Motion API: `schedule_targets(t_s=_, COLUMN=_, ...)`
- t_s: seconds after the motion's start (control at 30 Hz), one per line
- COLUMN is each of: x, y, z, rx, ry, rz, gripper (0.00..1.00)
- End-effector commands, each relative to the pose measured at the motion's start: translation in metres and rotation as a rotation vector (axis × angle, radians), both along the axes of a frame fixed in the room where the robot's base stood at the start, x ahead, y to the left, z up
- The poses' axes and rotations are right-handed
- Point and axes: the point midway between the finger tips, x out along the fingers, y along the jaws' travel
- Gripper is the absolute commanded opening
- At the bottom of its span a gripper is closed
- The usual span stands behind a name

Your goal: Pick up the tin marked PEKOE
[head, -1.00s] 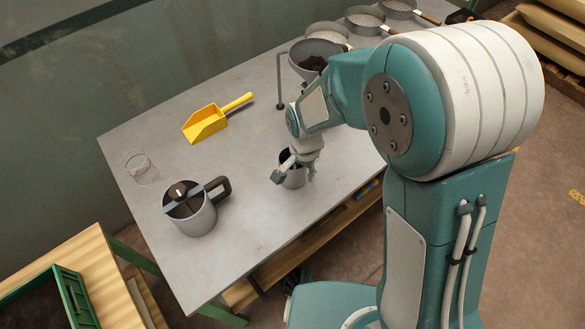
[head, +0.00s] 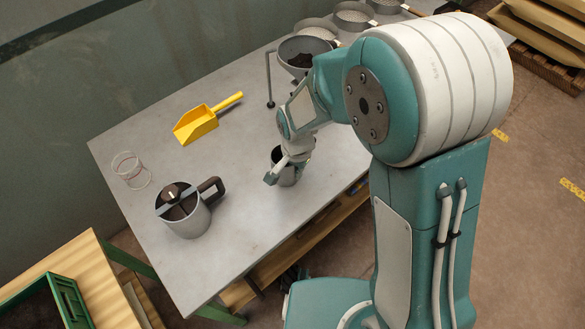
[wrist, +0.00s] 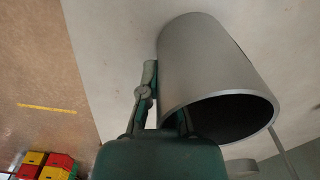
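A grey metal tin (head: 287,177) with an open, dark mouth stands upright near the table's front edge. No PEKOE mark is readable on it in either view. My gripper (head: 285,172) reaches down over the tin's mouth. In the wrist view the tin (wrist: 205,60) fills the upper middle, its mouth towards the camera. One finger of my gripper (wrist: 163,100) lies along the outside of the tin's left wall. I cannot tell whether the fingers press on the wall.
A grey jug (head: 187,215) with a dark handle stands to the left. A yellow scoop (head: 200,124), a clear glass (head: 131,170) and a funnel (head: 304,57) on a stand are also on the grey table (head: 235,150). Round sieves (head: 354,17) line the back. The table's middle is clear.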

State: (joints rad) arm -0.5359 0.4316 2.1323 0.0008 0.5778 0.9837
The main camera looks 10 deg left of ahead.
Motion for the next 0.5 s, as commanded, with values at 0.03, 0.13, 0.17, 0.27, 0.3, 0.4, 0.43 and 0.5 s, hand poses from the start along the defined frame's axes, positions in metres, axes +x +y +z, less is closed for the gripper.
schedule_targets(t_s=0.03, x=0.0, y=0.0, z=0.001, rx=0.0, ry=-0.001, rz=0.0, gripper=0.0)
schedule_targets(t_s=0.13, x=0.0, y=0.0, z=0.005, rx=0.001, ry=-0.003, rz=0.0, gripper=0.0)
schedule_targets(t_s=0.17, x=0.001, y=0.0, z=0.006, rx=0.002, ry=-0.003, rz=0.0, gripper=0.0)
schedule_targets(t_s=0.27, x=0.0, y=0.0, z=0.013, rx=0.001, ry=-0.002, rz=0.0, gripper=0.0)
schedule_targets(t_s=0.3, x=0.0, y=0.0, z=0.016, rx=0.001, ry=-0.003, rz=0.0, gripper=0.0)
schedule_targets(t_s=0.4, x=0.001, y=0.0, z=0.025, rx=0.002, ry=-0.003, rz=0.0, gripper=0.0)
schedule_targets(t_s=0.43, x=0.001, y=0.0, z=0.028, rx=0.002, ry=-0.003, rz=0.0, gripper=0.0)
schedule_targets(t_s=0.5, x=-0.003, y=0.0, z=0.035, rx=0.002, ry=-0.003, rz=0.001, gripper=0.0)
